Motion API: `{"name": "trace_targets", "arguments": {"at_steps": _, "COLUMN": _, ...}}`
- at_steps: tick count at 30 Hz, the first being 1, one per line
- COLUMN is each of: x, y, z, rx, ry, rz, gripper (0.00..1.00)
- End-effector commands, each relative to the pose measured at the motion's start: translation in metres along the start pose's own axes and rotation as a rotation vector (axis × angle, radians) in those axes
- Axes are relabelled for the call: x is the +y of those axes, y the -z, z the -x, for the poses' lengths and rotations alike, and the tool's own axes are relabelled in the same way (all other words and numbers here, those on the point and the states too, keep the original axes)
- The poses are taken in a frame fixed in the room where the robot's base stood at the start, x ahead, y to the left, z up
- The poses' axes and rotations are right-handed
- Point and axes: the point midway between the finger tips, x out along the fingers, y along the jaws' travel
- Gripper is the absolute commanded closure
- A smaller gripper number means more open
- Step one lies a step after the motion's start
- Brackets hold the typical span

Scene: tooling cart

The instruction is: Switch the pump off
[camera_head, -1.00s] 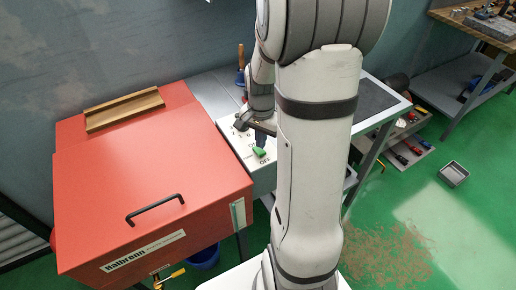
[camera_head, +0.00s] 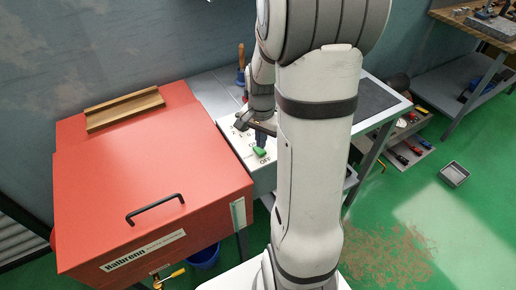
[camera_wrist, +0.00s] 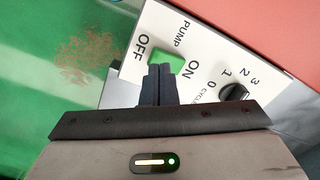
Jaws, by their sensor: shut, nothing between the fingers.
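The pump switch (camera_wrist: 168,57) is a green rocker on a white panel (camera_head: 240,137). The word PUMP stands above it, with OFF at its left and ON at its right in the wrist view. The switch also shows in the head view (camera_head: 259,152), close to the OFF label. My gripper (camera_wrist: 160,70) is shut and empty. Its dark fingertips are at the switch and cover part of it in the wrist view. In the head view my gripper (camera_head: 260,142) is just above the switch. I cannot tell whether they touch or which way the rocker is tipped.
A black cycle knob (camera_wrist: 233,92) with numbers is on the same panel, right of my fingers. A red lidded box (camera_head: 150,180) stands left of the panel. A grey cart top (camera_head: 215,92) and a wooden-handled tool (camera_head: 241,65) lie behind.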

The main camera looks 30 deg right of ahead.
Motion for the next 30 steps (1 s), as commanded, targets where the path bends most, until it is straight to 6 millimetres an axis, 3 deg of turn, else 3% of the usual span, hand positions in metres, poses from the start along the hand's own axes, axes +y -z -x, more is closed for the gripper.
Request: {"name": "trace_targets", "arguments": {"at_steps": 30, "x": 0.001, "y": 0.0, "z": -0.016, "rx": -0.001, "ry": 0.0, "rz": -0.002, "gripper": 1.0}}
